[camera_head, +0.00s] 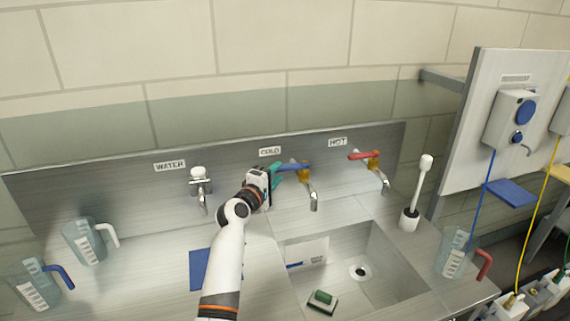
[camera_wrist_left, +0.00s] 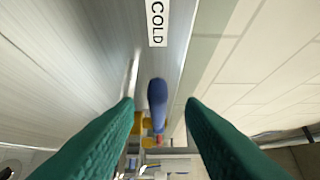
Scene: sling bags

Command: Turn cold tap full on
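The cold tap (camera_head: 311,194) stands on the steel back panel under the COLD label (camera_head: 269,151), with a blue lever handle (camera_head: 293,167) on a yellow body (camera_head: 304,175). The lever points left in the head view. My left gripper (camera_head: 275,174) is at the lever's free end. In the left wrist view the green fingers (camera_wrist_left: 158,108) are spread wide, with the blue lever (camera_wrist_left: 157,97) in the gap between them and neither finger visibly touching it. My right gripper is not in view.
The hot tap (camera_head: 380,175) with a red lever is to the right, and the water tap (camera_head: 200,184) to the left. Below is a sink (camera_head: 395,262) with a green sponge (camera_head: 321,299). Jugs (camera_head: 86,240) stand at left, a brush (camera_head: 410,215) and another jug (camera_head: 455,252) at right.

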